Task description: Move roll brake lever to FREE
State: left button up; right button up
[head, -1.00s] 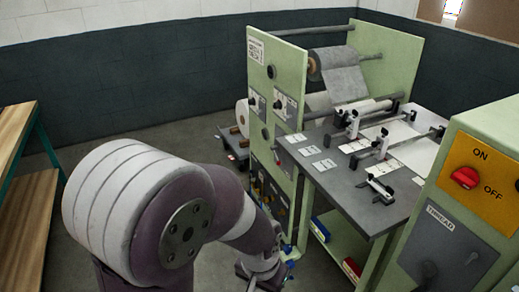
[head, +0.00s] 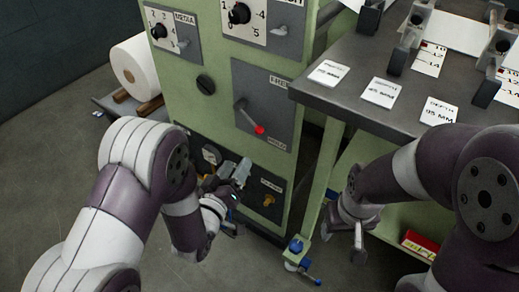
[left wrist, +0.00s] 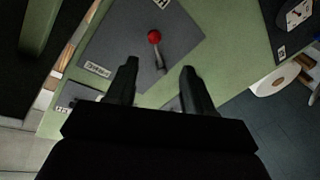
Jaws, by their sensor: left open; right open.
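The roll brake lever (head: 247,115) has a grey shaft and a red knob. It sits on a dark plate (head: 278,101) on the green machine's front, with a FREE label at the top and a HOLD label at the bottom. Its knob end points down and right, toward HOLD. My left gripper (head: 238,174) is open and empty, just below the plate. In the left wrist view, the lever (left wrist: 159,53) shows beyond and between the open fingers (left wrist: 157,82), apart from them. My right gripper (head: 358,232) is open and empty below the worktable's edge.
Dial panels (head: 265,20) sit above the lever plate, with a black knob (head: 206,84) to its left. The grey worktable (head: 345,95) juts out to the right. A white roll (head: 136,68) lies at left. A blue-and-green floor item (head: 297,249) is near the machine's foot.

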aim_at(257, 132)
pick_arm(q)
jog(key=x, duration=0.4)
jog(key=b+x, duration=0.1)
jog(key=x, duration=0.3)
jog(key=b+x, duration=0.1)
jog(key=x, duration=0.3)
jog(key=shift+d+r, duration=0.3)
jog(key=shift+d, duration=0.1)
grip_shut()
